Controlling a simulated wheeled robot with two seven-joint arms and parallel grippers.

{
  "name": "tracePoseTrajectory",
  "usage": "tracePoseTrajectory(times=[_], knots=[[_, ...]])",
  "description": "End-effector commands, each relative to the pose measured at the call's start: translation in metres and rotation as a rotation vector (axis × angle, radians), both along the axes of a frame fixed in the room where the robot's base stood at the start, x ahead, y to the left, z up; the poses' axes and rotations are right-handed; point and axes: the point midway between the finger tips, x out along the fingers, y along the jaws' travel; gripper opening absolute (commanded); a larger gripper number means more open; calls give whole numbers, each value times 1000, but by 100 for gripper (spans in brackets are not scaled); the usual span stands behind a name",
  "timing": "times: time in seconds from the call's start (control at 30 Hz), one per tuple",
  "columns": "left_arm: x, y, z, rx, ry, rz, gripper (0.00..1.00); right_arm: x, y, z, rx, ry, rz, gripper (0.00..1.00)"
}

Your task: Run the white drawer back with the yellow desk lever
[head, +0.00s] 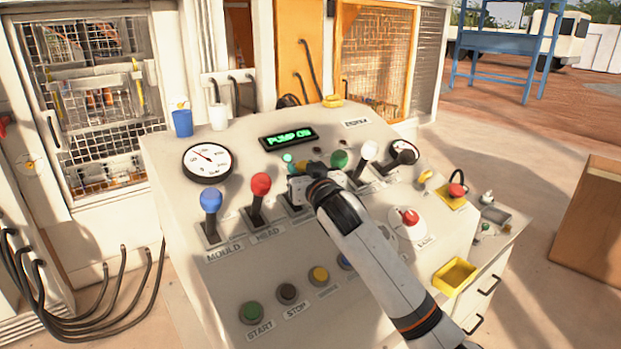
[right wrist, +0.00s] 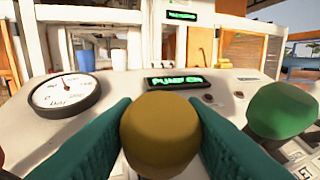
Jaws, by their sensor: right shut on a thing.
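The yellow desk lever's round knob (right wrist: 160,130) fills the lower middle of the right wrist view, between the two teal fingers of my right gripper (right wrist: 160,135). The fingers are shut on it, one on each side. My left gripper is out of view. I cannot make out for certain which part is the white drawer.
A blue lever (head: 211,200) and a red lever (head: 261,184) stand left of my gripper; green (head: 338,159) and white (head: 370,150) levers stand right. The display (head: 289,138) reads PUMP ON. Push buttons (head: 288,293) line the desk front. A yellow tray (head: 454,276) is at right.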

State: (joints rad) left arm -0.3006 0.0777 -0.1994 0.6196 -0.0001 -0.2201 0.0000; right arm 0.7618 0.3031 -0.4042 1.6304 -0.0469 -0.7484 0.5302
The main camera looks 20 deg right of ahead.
Motion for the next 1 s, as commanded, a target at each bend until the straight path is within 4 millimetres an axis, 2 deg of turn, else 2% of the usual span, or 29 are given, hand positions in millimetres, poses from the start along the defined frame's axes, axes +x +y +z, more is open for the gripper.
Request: tracePoseTrajectory(times=[0.2, 0.23, 0.37, 0.73, 0.87, 1.0], knots=[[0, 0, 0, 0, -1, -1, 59, 0, 1, 0, 0, -4, 3, 0], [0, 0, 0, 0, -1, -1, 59, 0, 1, 0, 0, -3, 3, 39], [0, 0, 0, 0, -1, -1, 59, 0, 1, 0, 0, -2, 3, 58], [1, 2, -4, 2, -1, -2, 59, -6, 0, -3, -1, 0, 2, 58], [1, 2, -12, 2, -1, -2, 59, -24, -1, -4, -1, -2, 3, 58], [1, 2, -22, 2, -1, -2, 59, -53, -3, -5, 0, -3, 4, 58]])
